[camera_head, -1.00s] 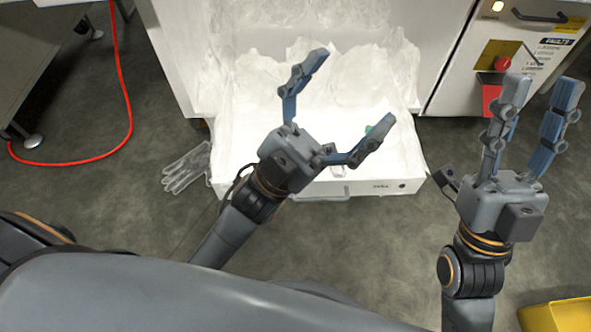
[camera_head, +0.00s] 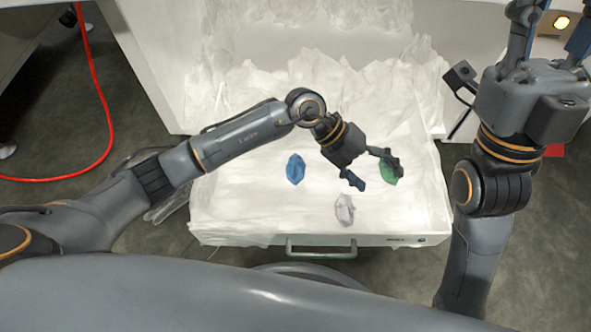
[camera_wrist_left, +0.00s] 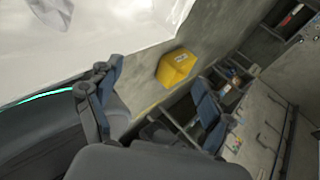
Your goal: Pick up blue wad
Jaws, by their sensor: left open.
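The blue wad (camera_head: 295,169) lies on the white-lined drawer, left of centre in the head view. My left gripper (camera_head: 372,172) is over the drawer to the right of the blue wad, apart from it, with its fingers spread and nothing between them. The open fingers also show in the left wrist view (camera_wrist_left: 155,95), where the blue wad does not appear. My right gripper (camera_head: 550,25) is at the upper right, with its fingertips cut off by the frame edge.
A green wad (camera_head: 388,172) sits beside my left fingers, partly hidden. A white wad (camera_head: 345,209) lies nearer the drawer front, above the drawer handle (camera_head: 321,251). Crumpled white film (camera_head: 310,75) lines the back. A yellow bin (camera_wrist_left: 177,67) stands on the floor.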

